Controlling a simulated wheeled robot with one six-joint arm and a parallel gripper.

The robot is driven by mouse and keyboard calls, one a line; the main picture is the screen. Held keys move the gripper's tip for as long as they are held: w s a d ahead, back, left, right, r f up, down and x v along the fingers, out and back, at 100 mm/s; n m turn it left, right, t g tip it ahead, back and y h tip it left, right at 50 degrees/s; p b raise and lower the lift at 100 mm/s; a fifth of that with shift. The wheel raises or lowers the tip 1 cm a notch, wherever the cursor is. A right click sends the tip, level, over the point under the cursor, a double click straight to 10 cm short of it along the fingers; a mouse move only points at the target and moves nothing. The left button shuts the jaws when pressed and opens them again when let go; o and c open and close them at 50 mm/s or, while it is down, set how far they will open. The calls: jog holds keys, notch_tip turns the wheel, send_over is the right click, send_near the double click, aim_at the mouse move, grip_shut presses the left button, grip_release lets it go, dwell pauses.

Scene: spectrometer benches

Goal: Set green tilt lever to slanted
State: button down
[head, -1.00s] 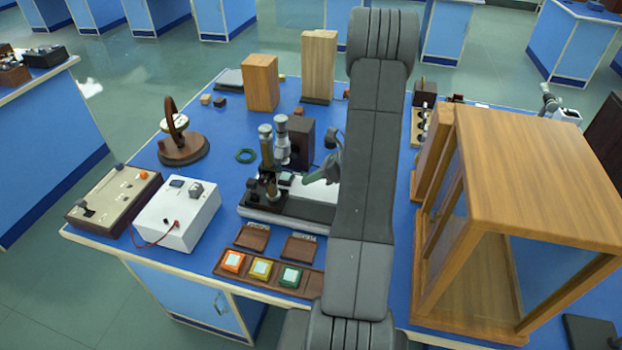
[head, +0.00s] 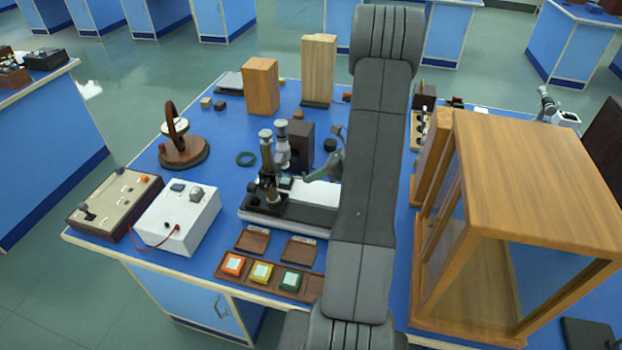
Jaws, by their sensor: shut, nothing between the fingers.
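A grey-green, lever-like piece (head: 322,171) shows just left of my arm, above the right part of a low instrument base with a pale top (head: 312,193). It leans to one side, and its right end is hidden behind my arm. I cannot tell for sure that it is the green tilt lever. My gripper does not show; my own arm stands upright in front of the middle of the bench and hides what is behind it.
A brass and grey microscope-like instrument (head: 267,155) stands left of the green piece. A white box (head: 178,216) and colored buttons in a brown tray (head: 262,283) lie nearer. A large wooden glazed case (head: 530,150) fills the right.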

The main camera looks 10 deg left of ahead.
jog(key=b+v, duration=0.2)
jog(key=v, duration=0.9)
jog(key=shift+d, duration=0.3)
jog(key=c, duration=1.9)
grip_release()
jog(key=shift+d+r, duration=0.2)
jog(key=shift+c, duration=0.2)
jog(key=o, duration=0.4)
jog(key=shift+f, duration=0.1)
jog(key=a+f+n+y+b, duration=0.1)
jog(key=a+f+y+b, duration=0.1)
jog(key=a+f+n+t+y+b, duration=0.1)
jog(key=a+f+n+y+b, duration=0.1)
jog(key=f, duration=0.1)
jog(key=a+f+n+y+b, duration=0.2)
jog(key=f, duration=0.1)
jog(key=shift+s+a+t+b, duration=0.3)
jog(key=shift+s+b, duration=0.05)
jog(key=shift+b, duration=0.05)
jog(key=shift+w+a+f+n+t+y+b, duration=0.2)
jog(key=shift+a+f+n+t+y+b, duration=0.15)
jog(key=shift+n+y, duration=0.3)
jog(key=shift+a+r, duration=0.15)
jog(key=shift+a, duration=0.2)
jog(key=a+p, duration=0.1)
jog(key=a, duration=0.6)
jog(key=shift+w+p, duration=0.15)
jog(key=shift+p, duration=0.15)
jog(key=shift+d, duration=0.1)
jog(key=shift+c, duration=0.3)
